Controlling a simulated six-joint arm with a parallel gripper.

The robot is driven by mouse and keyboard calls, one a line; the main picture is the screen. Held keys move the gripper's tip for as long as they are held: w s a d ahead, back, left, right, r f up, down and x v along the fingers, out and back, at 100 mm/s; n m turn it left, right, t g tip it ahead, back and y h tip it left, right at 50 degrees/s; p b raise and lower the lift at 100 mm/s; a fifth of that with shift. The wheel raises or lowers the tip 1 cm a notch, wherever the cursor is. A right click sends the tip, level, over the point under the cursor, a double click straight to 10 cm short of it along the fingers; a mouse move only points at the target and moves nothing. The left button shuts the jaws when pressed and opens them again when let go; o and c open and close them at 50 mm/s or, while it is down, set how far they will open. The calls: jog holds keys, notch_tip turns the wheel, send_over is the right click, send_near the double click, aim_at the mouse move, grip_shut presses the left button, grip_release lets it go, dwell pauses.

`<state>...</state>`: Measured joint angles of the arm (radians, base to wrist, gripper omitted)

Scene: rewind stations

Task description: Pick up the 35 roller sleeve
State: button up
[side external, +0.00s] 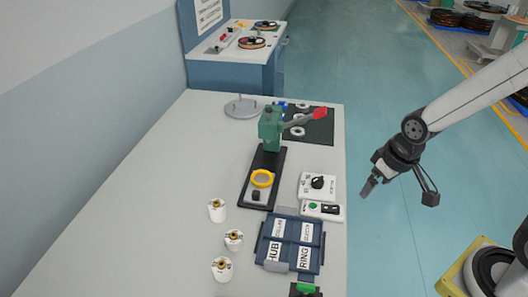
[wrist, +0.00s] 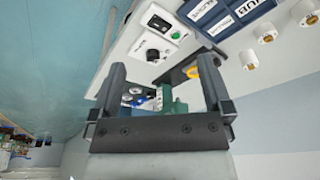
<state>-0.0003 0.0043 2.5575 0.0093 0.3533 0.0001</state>
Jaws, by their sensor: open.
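Three white roller sleeves with brass-coloured tops stand upright on the bench's left side: an upper one (side external: 217,212), a middle one (side external: 234,242) and a lower one (side external: 222,271). Their markings are too small to read, so I cannot tell which is the 35 roller sleeve. In the wrist view, white sleeves (wrist: 265,34) show at the upper right. My gripper (side external: 368,188) is open and empty, in the air beyond the bench's right edge, well apart from the sleeves. Its two fingers (wrist: 160,78) stand wide apart in the wrist view.
A blue tray (side external: 262,247) with compartments labelled HUB, RING and others lies right of the sleeves. A green press (side external: 270,130) on a black base with a yellow ring (side external: 262,178) stands behind. Control boxes (side external: 318,185) sit near the right edge.

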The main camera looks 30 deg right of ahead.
jog(key=m+t+y, duration=0.3)
jog(key=m+y, duration=0.9)
jog(key=m, duration=1.1)
send_near(237, 235)
jog(key=shift+s+a+f, duration=0.25)
jog(key=shift+a+f, duration=0.15)
jog(key=shift+a, duration=0.35)
jog(key=shift+w+d+f+t, duration=0.1)
jog(key=shift+w+f+t, duration=0.2)
jog(key=shift+w, duration=0.1)
jog(key=shift+x, duration=3.9)
jog(key=shift+w, duration=0.1)
